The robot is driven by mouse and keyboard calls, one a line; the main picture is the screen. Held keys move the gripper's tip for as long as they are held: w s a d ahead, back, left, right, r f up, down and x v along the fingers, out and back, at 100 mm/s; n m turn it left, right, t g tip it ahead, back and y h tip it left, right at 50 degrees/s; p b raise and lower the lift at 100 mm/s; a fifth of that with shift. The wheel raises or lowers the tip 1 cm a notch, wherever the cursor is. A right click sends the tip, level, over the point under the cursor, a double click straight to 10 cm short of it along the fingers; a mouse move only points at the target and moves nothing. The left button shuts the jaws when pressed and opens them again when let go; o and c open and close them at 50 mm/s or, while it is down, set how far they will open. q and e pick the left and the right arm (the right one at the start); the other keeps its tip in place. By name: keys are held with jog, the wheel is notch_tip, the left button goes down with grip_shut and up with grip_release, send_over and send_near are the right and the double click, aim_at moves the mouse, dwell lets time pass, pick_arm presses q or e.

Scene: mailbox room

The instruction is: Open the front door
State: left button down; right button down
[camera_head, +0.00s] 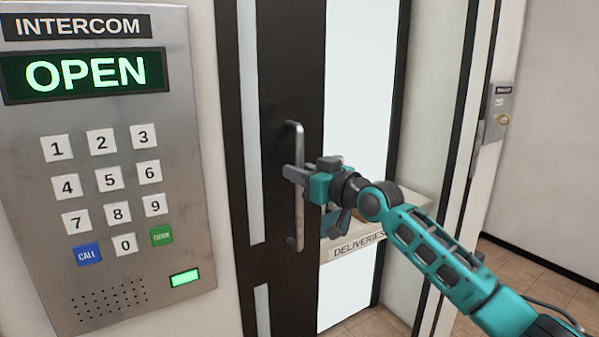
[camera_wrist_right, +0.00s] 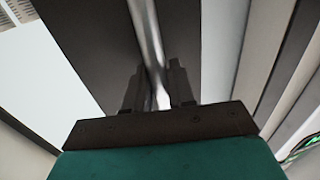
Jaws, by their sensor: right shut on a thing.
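The front door (camera_head: 282,90) is a dark-framed door with a tall light glass pane. A vertical metal bar handle (camera_head: 298,220) is fixed on its dark frame. My right gripper (camera_head: 296,175) is at the middle of the handle, with its fingers shut around the bar. In the right wrist view the handle (camera_wrist_right: 146,35) runs down between the two dark fingers of the gripper (camera_wrist_right: 158,90). Whether the door stands slightly ajar I cannot tell. My left gripper is not in view.
A steel intercom panel (camera_head: 200,150) on the left wall reads OPEN in green, with a lit green light below. A box marked DELIVERIES (camera_head: 345,249) shows behind my right arm. A metal lock plate (camera_head: 495,115) is at the right. Tiled floor (camera_head: 530,272) shows at lower right.

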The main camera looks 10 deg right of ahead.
jog(key=shift+s+a, duration=0.1)
jog(key=shift+a, duration=0.15)
dwell(0.3)
jog(key=c, duration=1.1)
grip_release()
jog(key=shift+s+d, duration=0.1)
jog(key=v, duration=1.2)
jog(key=shift+s+d+b, duration=0.15)
jog(key=shift+s+b, duration=0.1)
jog(key=shift+b, duration=0.2)
